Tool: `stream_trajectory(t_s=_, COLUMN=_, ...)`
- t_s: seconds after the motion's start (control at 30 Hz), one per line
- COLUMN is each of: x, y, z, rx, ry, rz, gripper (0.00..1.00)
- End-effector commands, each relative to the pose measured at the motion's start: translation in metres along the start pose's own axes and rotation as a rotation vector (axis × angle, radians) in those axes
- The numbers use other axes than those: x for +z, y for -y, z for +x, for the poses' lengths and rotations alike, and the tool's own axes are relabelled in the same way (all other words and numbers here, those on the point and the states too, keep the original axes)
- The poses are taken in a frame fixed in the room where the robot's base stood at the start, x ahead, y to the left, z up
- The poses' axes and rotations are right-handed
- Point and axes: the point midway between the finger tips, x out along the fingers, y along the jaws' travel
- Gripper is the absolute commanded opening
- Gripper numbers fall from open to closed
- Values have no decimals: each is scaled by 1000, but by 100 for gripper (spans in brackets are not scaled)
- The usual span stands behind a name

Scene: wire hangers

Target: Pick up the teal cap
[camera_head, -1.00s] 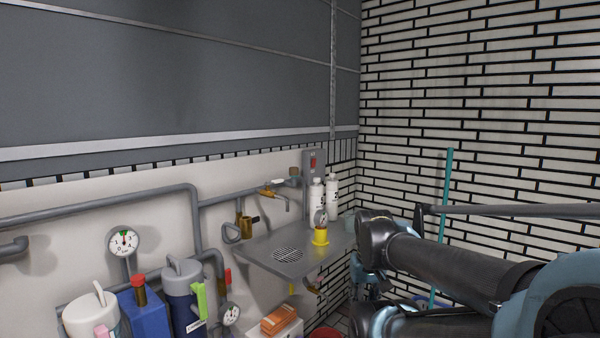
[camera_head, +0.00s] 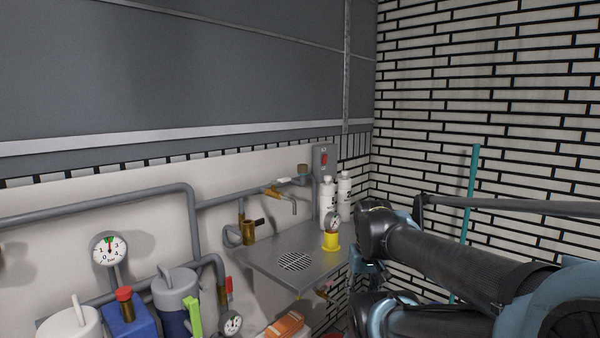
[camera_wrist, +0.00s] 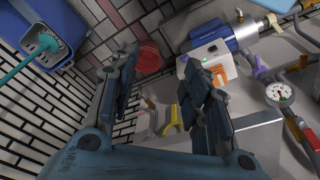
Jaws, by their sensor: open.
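I cannot make out a teal cap for certain in either view. My gripper (camera_wrist: 160,72) shows in the wrist view with its two dark fingers spread apart and nothing between them. It points down past the wall fittings toward the floor. In the head view my arm covers the area right of the metal shelf, and the gripper's fingers cannot be made out clearly there.
A metal shelf (camera_head: 265,262) holds white bottles (camera_head: 327,203) and a yellow-based gauge (camera_head: 331,241). Pipes, a pressure gauge (camera_head: 109,250) and canisters line the wall. A teal pole (camera_head: 469,195) leans at right. A red bucket (camera_wrist: 148,62) and blue bin (camera_wrist: 62,22) stand below.

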Motion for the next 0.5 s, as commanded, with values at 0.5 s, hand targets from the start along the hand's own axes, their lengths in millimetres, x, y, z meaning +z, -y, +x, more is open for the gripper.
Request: stream_trajectory(t_s=0.5, x=-129, y=11, z=-149, rx=-29, ry=44, rz=-649, gripper=54)
